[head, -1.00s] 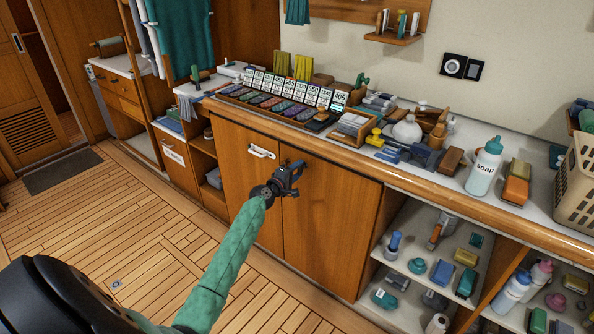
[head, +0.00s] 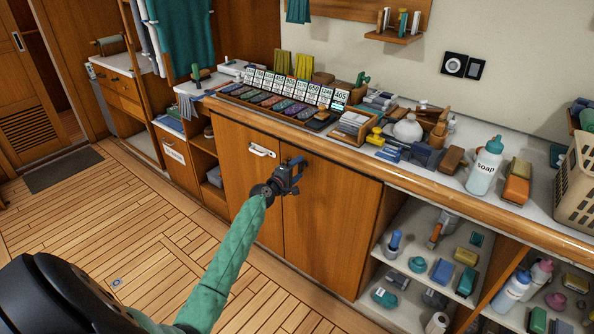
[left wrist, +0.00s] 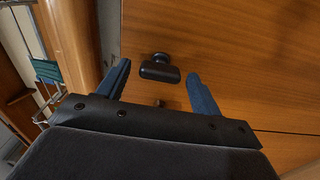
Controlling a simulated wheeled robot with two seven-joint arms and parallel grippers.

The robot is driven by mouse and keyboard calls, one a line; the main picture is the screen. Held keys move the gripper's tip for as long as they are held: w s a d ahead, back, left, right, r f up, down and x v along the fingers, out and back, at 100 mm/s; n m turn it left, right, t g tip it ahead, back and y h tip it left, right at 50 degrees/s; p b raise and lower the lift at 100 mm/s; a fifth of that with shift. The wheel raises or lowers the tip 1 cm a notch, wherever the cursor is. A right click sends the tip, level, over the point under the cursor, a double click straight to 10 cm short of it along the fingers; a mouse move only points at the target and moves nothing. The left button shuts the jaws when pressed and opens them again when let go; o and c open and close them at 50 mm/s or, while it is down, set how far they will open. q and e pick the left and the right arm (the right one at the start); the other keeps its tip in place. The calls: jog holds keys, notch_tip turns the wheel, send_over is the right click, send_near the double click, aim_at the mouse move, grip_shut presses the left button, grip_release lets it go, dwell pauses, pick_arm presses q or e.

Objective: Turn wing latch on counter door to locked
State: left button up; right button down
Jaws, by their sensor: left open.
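The wing latch (left wrist: 159,71) is a small black knob with a wide bar on the wooden counter door (left wrist: 228,38). In the left wrist view its bar lies roughly across the picture, between the two blue fingertips, with a gap on each side. My left gripper (left wrist: 159,69) is open around the latch without visibly touching it. In the head view, my left gripper (head: 293,167) is at the upper part of the counter doors (head: 325,225), near the seam, and hides the latch. My right gripper is not in view.
A white handle (head: 262,151) is on the left door, close to my gripper. The counter edge (head: 400,178) juts out above the doors. Open shelves (head: 405,266) with bottles and brushes are to the right. The wooden floor (head: 100,230) at left is clear.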

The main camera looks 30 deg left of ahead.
pick_arm(q)
jog(key=s+b, duration=0.1)
jog(key=s, duration=0.6)
jog(key=shift+s+a, duration=0.3)
jog(key=shift+s, duration=0.1)
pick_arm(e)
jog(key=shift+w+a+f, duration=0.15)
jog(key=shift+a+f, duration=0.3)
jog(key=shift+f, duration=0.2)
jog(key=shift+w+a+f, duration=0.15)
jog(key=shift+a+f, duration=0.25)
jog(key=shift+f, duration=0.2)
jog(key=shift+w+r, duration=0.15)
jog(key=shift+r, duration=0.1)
